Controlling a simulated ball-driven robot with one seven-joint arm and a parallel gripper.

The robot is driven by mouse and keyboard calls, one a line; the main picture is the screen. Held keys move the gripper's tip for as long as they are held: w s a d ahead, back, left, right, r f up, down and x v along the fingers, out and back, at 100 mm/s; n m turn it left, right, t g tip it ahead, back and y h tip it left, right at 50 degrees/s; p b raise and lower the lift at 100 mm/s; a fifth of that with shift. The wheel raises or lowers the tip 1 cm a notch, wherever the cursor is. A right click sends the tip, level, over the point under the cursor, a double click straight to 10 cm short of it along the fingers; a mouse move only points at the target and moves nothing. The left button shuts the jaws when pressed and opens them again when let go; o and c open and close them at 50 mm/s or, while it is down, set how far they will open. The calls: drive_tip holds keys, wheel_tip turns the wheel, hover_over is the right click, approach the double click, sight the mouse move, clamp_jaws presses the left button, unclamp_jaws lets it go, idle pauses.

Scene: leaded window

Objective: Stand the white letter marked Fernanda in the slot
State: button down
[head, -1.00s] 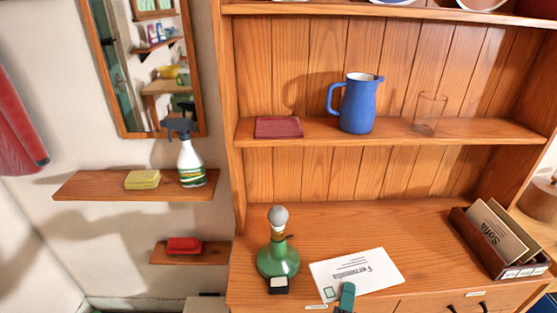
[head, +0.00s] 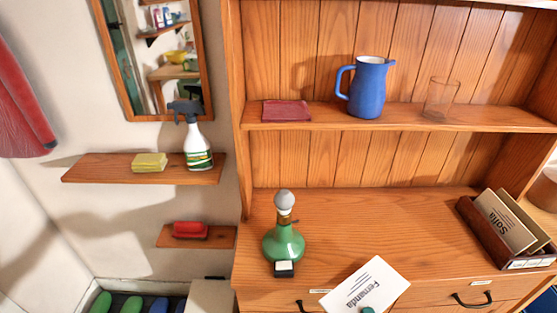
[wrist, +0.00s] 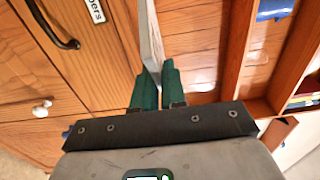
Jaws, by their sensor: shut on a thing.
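The white letter marked Fernanda (head: 366,287) shows at the bottom of the head view, tilted, in front of the dresser's front edge. My gripper is shut on its lower edge; only a teal fingertip shows in the head view. In the wrist view my gripper (wrist: 155,88) has its two green fingers closed on the letter (wrist: 150,40), seen nearly edge-on. The wooden letter rack (head: 487,232) stands at the right end of the dresser top. It holds a letter marked Sofia (head: 503,222) and has small labels on its front. Its slots are hard to tell apart.
A green bottle-like lamp (head: 284,242) with a small dark block (head: 284,269) stands on the dresser top at left. The top between lamp and rack is clear. A shelf above holds a blue jug (head: 369,88), a glass (head: 440,98) and a red cloth (head: 287,111).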

drive_tip(key=s+b, duration=0.5)
drive_tip(key=s, duration=0.6)
drive_tip(key=shift+s, duration=0.2)
drive_tip(key=shift+w, duration=0.1)
